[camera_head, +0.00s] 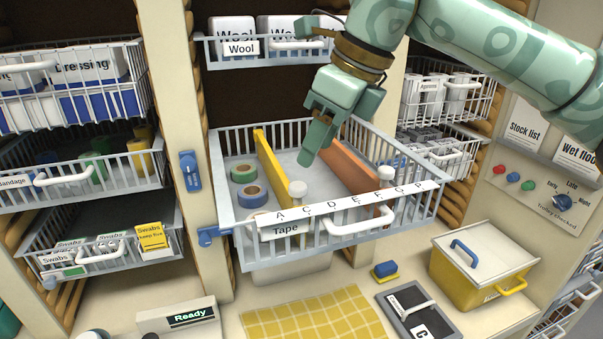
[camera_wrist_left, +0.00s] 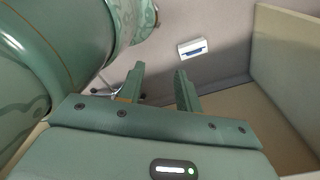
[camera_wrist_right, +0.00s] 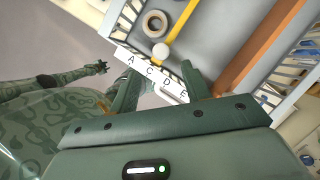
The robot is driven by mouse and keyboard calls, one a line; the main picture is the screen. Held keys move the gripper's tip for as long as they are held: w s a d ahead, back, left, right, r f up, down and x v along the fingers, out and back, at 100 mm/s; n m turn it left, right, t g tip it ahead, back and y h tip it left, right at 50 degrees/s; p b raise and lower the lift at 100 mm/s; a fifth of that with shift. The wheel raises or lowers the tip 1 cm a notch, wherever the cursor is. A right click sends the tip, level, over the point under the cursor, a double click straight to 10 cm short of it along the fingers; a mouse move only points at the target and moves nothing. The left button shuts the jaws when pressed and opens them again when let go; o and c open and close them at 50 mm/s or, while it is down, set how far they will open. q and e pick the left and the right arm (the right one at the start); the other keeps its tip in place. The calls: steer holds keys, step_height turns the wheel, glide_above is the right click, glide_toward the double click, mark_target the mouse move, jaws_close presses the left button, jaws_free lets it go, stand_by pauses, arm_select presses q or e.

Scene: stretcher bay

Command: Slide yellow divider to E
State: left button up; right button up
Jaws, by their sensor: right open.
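The yellow divider (camera_head: 268,160) stands in the pulled-out Tape drawer (camera_head: 222,205); its white knob (camera_head: 298,188) is near letter C. It also shows in the right wrist view (camera_wrist_right: 183,20). The letter strip (camera_head: 345,205) runs along the drawer front, with E (camera_wrist_right: 183,93) right of C and D. My right gripper (camera_head: 318,142) is open and empty above the drawer, between the yellow and orange dividers in the head view. It appears apart from the knob. My left gripper (camera_wrist_left: 161,90) is open and empty, away from the drawer.
An orange divider (camera_head: 350,163) with its own white knob stands right of the yellow one. Tape rolls (camera_head: 252,196) lie left of the yellow divider. A white handle (camera_head: 358,226) projects from the drawer front. Wool basket (camera_head: 265,55) hangs above, behind my right arm.

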mark_target(298, 185)
steer(key=p+x, duration=0.1)
steer(key=x, duration=0.5)
steer(key=shift+w+a+f, duration=0.15)
steer(key=shift+f, duration=0.15)
steer(key=shift+a+f, duration=0.15)
steer(key=shift+f, duration=0.35)
arm_select(q)
steer(key=shift+w+d+r, duration=0.1)
steer(key=shift+w+r, duration=0.6)
steer(key=shift+r, duration=0.15)
arm_select(e)
steer(key=shift+w, duration=0.1)
steer(key=shift+c, duration=0.2)
jaws_close()
arm_select(q)
steer(key=shift+s, duration=0.1)
arm_select(e)
steer(key=w+d, duration=0.2)
steer(key=d, duration=0.5)
steer(key=shift+w+d, duration=0.35)
steer(key=shift+d, duration=0.05)
